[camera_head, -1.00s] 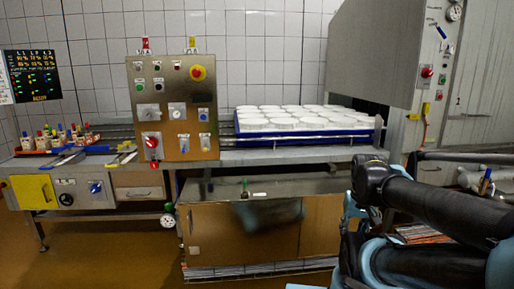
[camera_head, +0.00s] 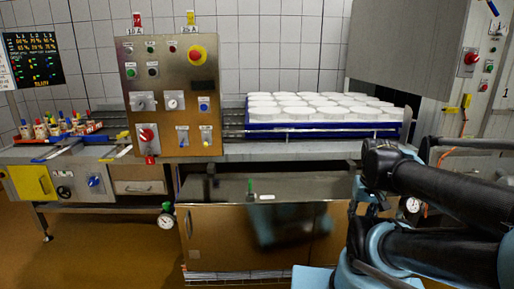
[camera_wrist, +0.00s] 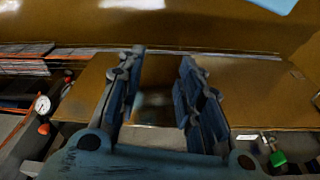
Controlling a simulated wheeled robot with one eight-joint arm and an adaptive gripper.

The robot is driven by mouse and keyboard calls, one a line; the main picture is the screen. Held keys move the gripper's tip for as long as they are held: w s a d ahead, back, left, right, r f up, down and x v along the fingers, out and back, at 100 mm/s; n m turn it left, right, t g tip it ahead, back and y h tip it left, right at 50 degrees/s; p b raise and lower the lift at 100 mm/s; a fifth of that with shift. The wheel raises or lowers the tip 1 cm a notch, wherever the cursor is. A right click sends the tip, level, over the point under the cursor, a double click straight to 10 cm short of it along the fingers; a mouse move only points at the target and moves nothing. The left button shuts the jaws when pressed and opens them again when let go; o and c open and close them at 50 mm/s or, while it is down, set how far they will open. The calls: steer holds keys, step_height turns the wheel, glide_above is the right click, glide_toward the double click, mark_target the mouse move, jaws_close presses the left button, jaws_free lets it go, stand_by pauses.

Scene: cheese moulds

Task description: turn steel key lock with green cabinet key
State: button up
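The green cabinet key (camera_head: 250,187) shows as a small green upright piece at the top edge of the cabinet (camera_head: 225,222), under the conveyor bench. In the wrist view a green piece (camera_wrist: 278,158), seemingly the same key, is at the lower right, beside a small steel part (camera_wrist: 268,138) that may be the key lock. Whether the key sits in the lock is too small to tell. My gripper (camera_wrist: 160,58) is open, with nothing between its fingers, to the left of the green piece and apart from it.
A control panel (camera_head: 196,115) with buttons and knobs stands on the bench. A blue tray (camera_head: 262,127) of white moulds is at its right. A pressure gauge (camera_head: 166,221) hangs left of the cabinet. Floor (camera_head: 110,240) is clear at the lower left.

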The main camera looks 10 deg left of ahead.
steer(key=o, duration=0.4)
steer(key=shift+s+r, duration=0.15)
steer(key=o, duration=0.4)
steer(key=shift+w+a+r+n, duration=0.1)
steer(key=shift+a+r+n, duration=0.15)
steer(key=shift+r, duration=0.2)
steer(key=shift+w+a+r+n, duration=0.15)
steer(key=shift+r+n, duration=0.1)
steer(key=shift+r, duration=0.15)
steer(key=shift+c, duration=0.2)
step_height(320, 180, up, 10)
steer(key=n+g+y, duration=0.2)
steer(key=n+g, duration=0.1)
steer(key=n, duration=1.6)
glide_above(251, 181)
steer(key=d, duration=0.2)
steer(key=f, duration=0.5)
steer(key=a+f, duration=0.1)
steer(key=f, duration=0.5)
steer(key=a+f, duration=0.1)
steer(key=f, duration=0.4)
steer(key=shift+a+f, duration=0.2)
steer(key=shift+f, duration=0.1)
